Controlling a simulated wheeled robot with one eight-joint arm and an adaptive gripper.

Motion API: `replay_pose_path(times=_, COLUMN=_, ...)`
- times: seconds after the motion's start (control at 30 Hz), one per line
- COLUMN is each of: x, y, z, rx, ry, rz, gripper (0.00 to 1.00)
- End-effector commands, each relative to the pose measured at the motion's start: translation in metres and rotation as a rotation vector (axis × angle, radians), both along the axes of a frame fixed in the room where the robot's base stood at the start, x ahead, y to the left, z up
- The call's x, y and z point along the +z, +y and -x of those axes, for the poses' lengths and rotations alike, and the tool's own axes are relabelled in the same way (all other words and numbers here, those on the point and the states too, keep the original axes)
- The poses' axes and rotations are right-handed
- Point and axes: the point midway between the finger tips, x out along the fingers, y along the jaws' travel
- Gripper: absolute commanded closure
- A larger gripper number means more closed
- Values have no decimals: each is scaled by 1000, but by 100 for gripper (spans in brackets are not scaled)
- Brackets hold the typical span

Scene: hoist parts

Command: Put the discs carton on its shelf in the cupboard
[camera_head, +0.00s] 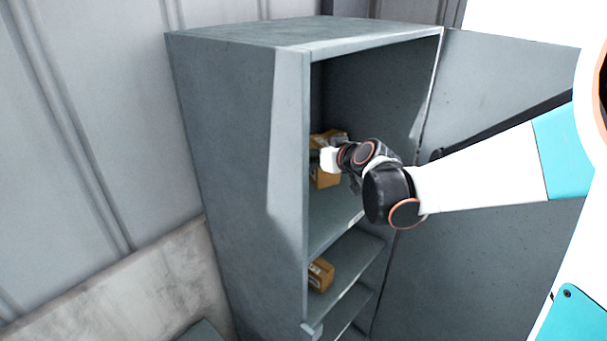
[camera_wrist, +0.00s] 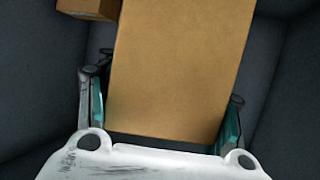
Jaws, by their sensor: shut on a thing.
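A brown carton (camera_wrist: 180,65) fills the middle of the wrist view, between the two fingers of my gripper (camera_wrist: 165,92). The gripper is shut on it. In the head view my gripper (camera_head: 333,160) reaches into the upper compartment of the grey cupboard (camera_head: 235,170), with brown carton surface (camera_head: 324,179) showing around it. The gripper and the cupboard's side partly hide this carton. I cannot read a label that tells whether it holds discs. I cannot tell whether it touches the shelf (camera_head: 335,218) below.
A second brown box (camera_wrist: 88,8) shows at the top left of the wrist view, close to the held carton. Another carton (camera_head: 320,275) sits on a lower shelf. The cupboard door (camera_head: 490,220) stands open at the right. The upper shelf's front part is bare.

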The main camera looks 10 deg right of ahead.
Motion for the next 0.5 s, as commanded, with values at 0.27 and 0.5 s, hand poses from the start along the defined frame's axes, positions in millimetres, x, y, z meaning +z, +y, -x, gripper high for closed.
replay_pose_path(times=0.27, x=-60, y=-2, z=-2, rx=-3, ry=-1, rz=0, gripper=82)
replay_pose_path(times=0.5, x=-78, y=-2, z=-2, rx=-4, ry=0, rz=-1, gripper=82)
